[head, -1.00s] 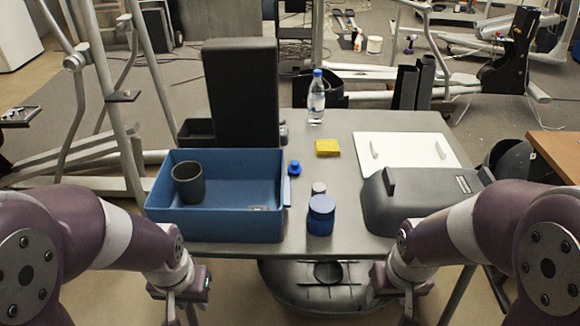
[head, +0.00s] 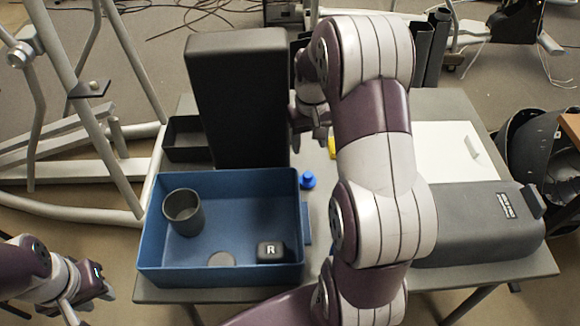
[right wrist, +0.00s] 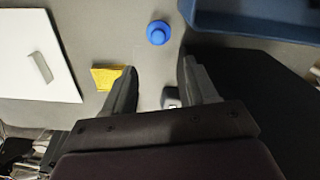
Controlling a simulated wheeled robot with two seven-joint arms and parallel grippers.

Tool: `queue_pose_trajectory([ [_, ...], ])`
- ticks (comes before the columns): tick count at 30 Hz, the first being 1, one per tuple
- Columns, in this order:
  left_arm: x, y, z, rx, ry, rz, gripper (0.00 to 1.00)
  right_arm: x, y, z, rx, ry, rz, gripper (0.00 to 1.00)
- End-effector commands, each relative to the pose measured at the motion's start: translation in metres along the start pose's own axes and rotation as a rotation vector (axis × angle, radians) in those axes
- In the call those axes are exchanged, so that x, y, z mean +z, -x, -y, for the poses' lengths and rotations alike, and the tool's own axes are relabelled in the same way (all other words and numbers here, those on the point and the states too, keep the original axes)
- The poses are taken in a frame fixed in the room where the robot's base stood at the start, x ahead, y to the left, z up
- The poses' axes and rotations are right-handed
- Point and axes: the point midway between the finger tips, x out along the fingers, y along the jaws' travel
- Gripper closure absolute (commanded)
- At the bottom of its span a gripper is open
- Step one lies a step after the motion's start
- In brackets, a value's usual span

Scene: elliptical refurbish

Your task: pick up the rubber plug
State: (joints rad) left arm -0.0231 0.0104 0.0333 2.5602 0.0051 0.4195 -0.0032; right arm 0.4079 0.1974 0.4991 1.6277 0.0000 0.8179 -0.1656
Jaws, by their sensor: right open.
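A small blue plug-shaped piece (head: 308,181) with a raised knob stands on the grey table just right of the blue tray; I take it for the rubber plug. It also shows in the right wrist view (right wrist: 158,33), beyond the fingertips and apart from them. My right gripper (right wrist: 157,64) is open and empty. In the head view the right gripper (head: 296,125) hangs beside the tall black block, farther back than the blue piece. My left gripper (head: 88,296) is low at the left, off the table; its jaws are unclear.
The blue tray (head: 222,283) holds a dark cup (head: 183,212), a black "R" piece (head: 271,251) and a grey disc. The tall black block (head: 237,100) stands close to my right gripper. A yellow pad (right wrist: 106,77) and white board (head: 445,150) lie across the table.

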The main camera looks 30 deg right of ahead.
Motion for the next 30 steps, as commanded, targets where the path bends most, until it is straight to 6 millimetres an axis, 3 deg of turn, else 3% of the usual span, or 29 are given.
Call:
queue_pose_trajectory([
  [6,0.001,-0.006,0.000,0.000,0.000,0.000,0.67,0.001,-0.051,0.000,-0.001,0.000,0.005,0.43],
  [11,0.001,-0.007,0.000,0.000,0.000,0.000,0.67,0.001,-0.069,0.000,0.000,0.000,0.002,0.43],
  [18,0.001,-0.010,0.000,0.000,0.000,0.000,0.67,0.003,-0.111,-0.002,0.000,0.000,0.001,0.43],
  [26,0.001,-0.010,0.000,0.000,0.000,0.000,0.67,0.003,-0.117,-0.001,0.000,0.001,-0.001,0.43],
  [27,0.001,-0.010,0.000,0.000,0.000,0.000,0.67,0.003,-0.117,-0.001,0.000,0.001,-0.001,0.49],
  [30,0.001,-0.010,0.000,0.000,0.000,0.000,0.67,0.003,-0.117,-0.001,0.000,0.001,-0.001,0.82],
])
